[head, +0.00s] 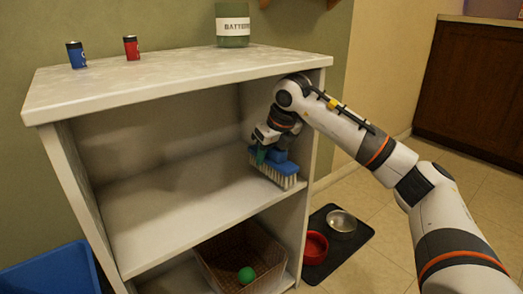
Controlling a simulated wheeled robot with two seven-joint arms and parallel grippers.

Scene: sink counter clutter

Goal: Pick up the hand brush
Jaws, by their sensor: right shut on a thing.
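The hand brush (276,166) has a blue body and pale bristles. It is at the right end of the shelf unit's middle shelf, close to the right side wall, with its bristles facing down. My right gripper (262,150) reaches into the shelf from the right and is shut on the brush from above. The fingertips are partly hidden against the brush. I cannot tell whether the bristles touch the shelf or hang just above it. My left gripper is not in view.
The white shelf unit (150,87) has two small cans, blue (76,55) and red (132,48), and a battery container (232,25) on top. Below are a basket (215,275) with a green ball (246,274). Bowls sit on a dark mat (325,262). The middle shelf's left is clear.

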